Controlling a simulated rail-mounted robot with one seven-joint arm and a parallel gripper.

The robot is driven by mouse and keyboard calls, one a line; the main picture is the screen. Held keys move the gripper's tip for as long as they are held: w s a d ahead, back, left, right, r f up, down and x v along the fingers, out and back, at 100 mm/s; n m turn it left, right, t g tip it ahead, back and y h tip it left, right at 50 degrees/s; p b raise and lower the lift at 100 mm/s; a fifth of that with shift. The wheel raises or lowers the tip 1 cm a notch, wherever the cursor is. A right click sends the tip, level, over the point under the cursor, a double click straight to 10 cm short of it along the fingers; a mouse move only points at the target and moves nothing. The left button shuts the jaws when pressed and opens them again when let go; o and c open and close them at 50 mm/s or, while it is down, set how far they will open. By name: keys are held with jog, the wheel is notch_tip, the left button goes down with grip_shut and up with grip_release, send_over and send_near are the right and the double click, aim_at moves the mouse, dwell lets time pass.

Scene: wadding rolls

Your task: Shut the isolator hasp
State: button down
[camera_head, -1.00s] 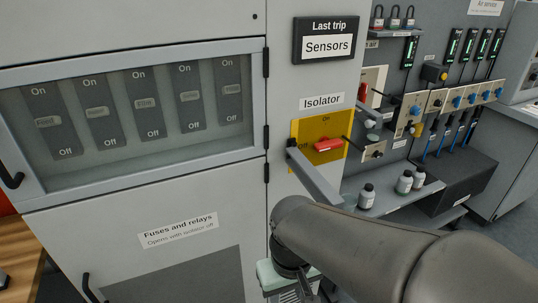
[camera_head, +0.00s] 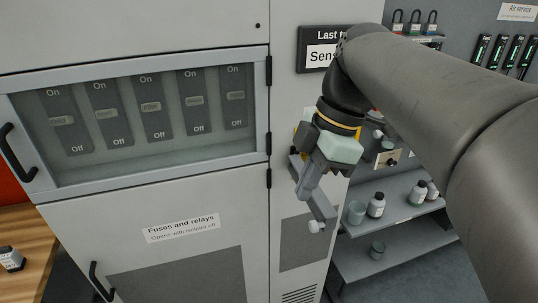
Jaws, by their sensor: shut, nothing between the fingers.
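The isolator hasp (camera_head: 321,204) is a grey bar hinged at the left of the yellow isolator plate. It stands out from the cabinet front, and its free end with a pale knob points down and towards me. The yellow plate (camera_head: 309,114) shows only as a sliver; the red isolator handle is hidden behind my wrist. My gripper (camera_head: 309,178) is shut and empty, pointing down, close to the hasp's upper part near the hinge. I cannot tell whether the fingers touch the bar.
The cabinet has a breaker window (camera_head: 150,110) at left and a fuses and relays door (camera_head: 180,228) below. A "Last trip" sign (camera_head: 312,50) is partly behind my arm. At right, shelves hold bottles (camera_head: 376,204) and a cup (camera_head: 357,213). Space below the hasp looks clear.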

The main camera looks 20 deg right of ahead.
jog(key=a+f+n, duration=0.1)
jog(key=a+f, duration=0.2)
jog(key=f, duration=0.5)
jog(key=shift+d+f+p, duration=0.2)
jog(key=shift+d+p, duration=0.6)
jog(key=shift+d, duration=1.15)
